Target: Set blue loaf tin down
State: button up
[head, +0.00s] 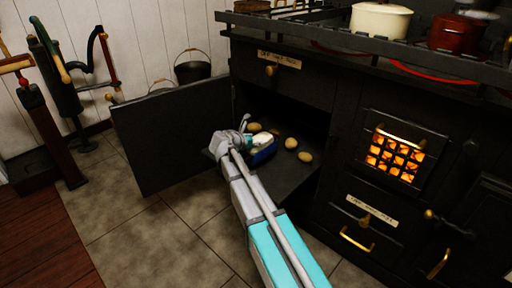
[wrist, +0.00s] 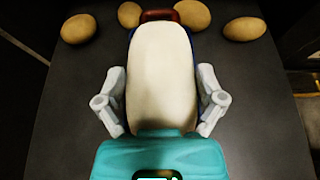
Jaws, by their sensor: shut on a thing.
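The blue loaf tin (head: 264,153) with pale dough in it is at the dark oven shelf in the open oven, in the head view. In the wrist view the dough (wrist: 162,75) fills most of the tin, and a thin blue rim (wrist: 193,50) shows at its sides. A red-brown part (wrist: 160,15) shows at the far end. My gripper (wrist: 163,95) has one finger on each side of the tin and is shut on it. In the head view my gripper (head: 240,142) partly hides the tin. I cannot tell whether the tin touches the shelf.
Several potato-like round things (head: 291,143) lie on the oven shelf (head: 290,175), beyond and right of the tin. The open oven door (head: 165,140) stands to the left. A glowing firebox grate (head: 397,155) is at the right. Bare shelf shows on both sides in the wrist view.

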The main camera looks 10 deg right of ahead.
jog(key=shift+f+b, duration=0.5)
jog(key=shift+f, duration=0.3)
jog(key=o, duration=1)
jog(key=shift+f, duration=0.1)
jog(key=shift+r, duration=0.2)
jog(key=shift+s+a+r+p, duration=0.2)
jog(key=shift+s+a+p, duration=0.1)
jog(key=p+v, duration=0.4)
jog(key=v, duration=0.7)
